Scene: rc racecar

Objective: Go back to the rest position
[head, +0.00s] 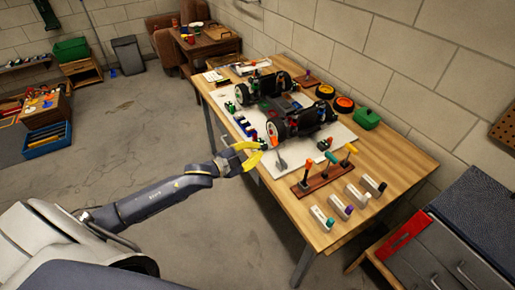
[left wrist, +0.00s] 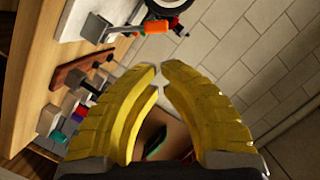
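My left gripper (head: 261,149) reaches in from the left and hangs by the front edge of the wooden workbench (head: 385,150). Its yellow curved fingers also show in the left wrist view (left wrist: 159,75), with a narrow gap between the tips and nothing between them. The racecar chassis (head: 290,112) with black wheels stands on a white mat (head: 240,98) on the bench, beyond the gripper. My right gripper is not in either view.
A brown rack (head: 325,178) with several screwdrivers and several white blocks (head: 357,195) stand at the bench's near right. A green box (head: 367,118) is near the wall. A grey cabinet (head: 440,255) stands at lower right. The floor (head: 130,130) left of the bench is clear.

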